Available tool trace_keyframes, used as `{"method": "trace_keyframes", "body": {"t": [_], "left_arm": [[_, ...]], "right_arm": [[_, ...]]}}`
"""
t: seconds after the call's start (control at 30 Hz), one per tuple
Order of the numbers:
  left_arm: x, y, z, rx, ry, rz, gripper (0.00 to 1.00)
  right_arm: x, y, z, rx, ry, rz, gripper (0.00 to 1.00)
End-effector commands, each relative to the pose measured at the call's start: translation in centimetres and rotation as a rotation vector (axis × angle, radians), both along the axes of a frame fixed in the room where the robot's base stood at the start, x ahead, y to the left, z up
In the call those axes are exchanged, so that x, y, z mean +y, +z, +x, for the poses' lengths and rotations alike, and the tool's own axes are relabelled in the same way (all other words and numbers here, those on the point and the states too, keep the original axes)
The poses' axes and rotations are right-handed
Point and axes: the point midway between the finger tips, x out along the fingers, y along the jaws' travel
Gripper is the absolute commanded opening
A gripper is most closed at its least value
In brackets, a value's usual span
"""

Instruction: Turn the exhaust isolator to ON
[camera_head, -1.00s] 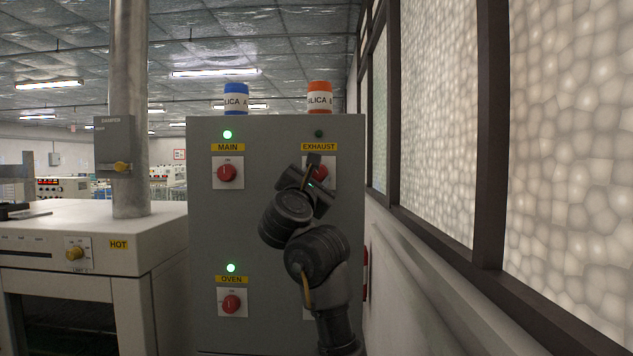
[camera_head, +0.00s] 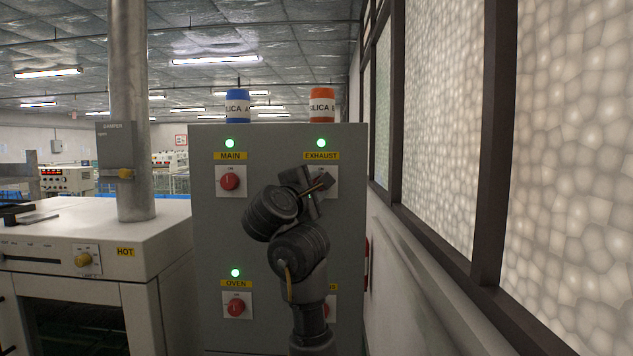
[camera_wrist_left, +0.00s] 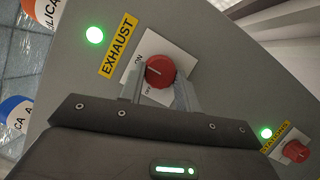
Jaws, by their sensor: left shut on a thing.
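The exhaust isolator is a red rotary knob (camera_wrist_left: 160,71) on a white plate (camera_wrist_left: 186,61) with ON and OFF marks, beside the yellow EXHAUST label (camera_head: 321,156). In the left wrist view a pale line on the knob points toward the picture's left, near the printed marks. My left gripper (camera_wrist_left: 161,86) is shut on this knob, one finger on each side. In the head view the gripper (camera_head: 318,184) hides the knob and part of its plate. The green lamp (camera_head: 321,143) above the label is lit. My right gripper is not in view.
The grey cabinet (camera_head: 215,235) also carries red MAIN (camera_head: 230,182) and OVEN (camera_head: 236,307) knobs with lit lamps. Another knob (camera_wrist_left: 296,151) sits below the exhaust one, mostly behind my arm in the head view. A windowed wall (camera_head: 430,95) stands close on the right.

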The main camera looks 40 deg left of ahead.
Motion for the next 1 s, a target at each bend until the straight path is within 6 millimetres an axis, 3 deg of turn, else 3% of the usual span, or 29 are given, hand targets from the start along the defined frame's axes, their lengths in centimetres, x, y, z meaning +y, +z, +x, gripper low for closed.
{"method": "trace_keyframes", "body": {"t": [0.47,0.5,0.63,1.0], "left_arm": [[0.01,-0.03,0.0,0.008,0.0,0.011,0.1],[0.0,-0.03,0.01,0.008,0.0,0.011,0.35],[0.0,-0.03,0.02,0.008,0.0,0.01,0.52],[-0.02,0.01,-0.3,0.007,0.002,0.013,0.55]], "right_arm": [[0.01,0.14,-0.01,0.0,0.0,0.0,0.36],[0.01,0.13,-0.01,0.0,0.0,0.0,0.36],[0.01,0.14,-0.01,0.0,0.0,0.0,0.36],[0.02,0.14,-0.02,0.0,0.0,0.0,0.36]]}}
